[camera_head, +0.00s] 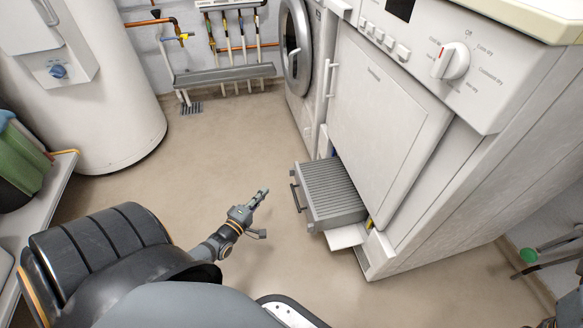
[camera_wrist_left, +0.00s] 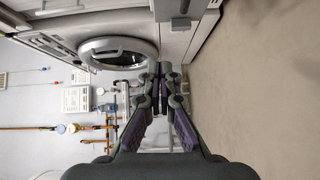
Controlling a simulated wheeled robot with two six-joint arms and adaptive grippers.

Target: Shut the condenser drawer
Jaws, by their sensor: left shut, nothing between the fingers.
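The condenser drawer (camera_head: 330,192) is a grey ribbed unit with a dark handle (camera_head: 295,197) on its front. It sticks out of the lower part of the white dryer (camera_head: 385,120). A small white flap (camera_head: 346,236) hangs open beside it, near the floor. My left gripper (camera_head: 262,194) is shut and empty, over the floor to the left of the drawer and apart from its handle. In the left wrist view the left gripper's fingers (camera_wrist_left: 165,72) meet at the tips, with nothing between them. My right gripper is not in view.
A front-loading washer (camera_head: 296,50) stands beyond the dryer. A white boiler (camera_head: 95,90) stands at the left, with pipes (camera_head: 225,40) on the back wall. A bench with a green item (camera_head: 20,155) is at the far left. The floor (camera_head: 215,140) between is clear.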

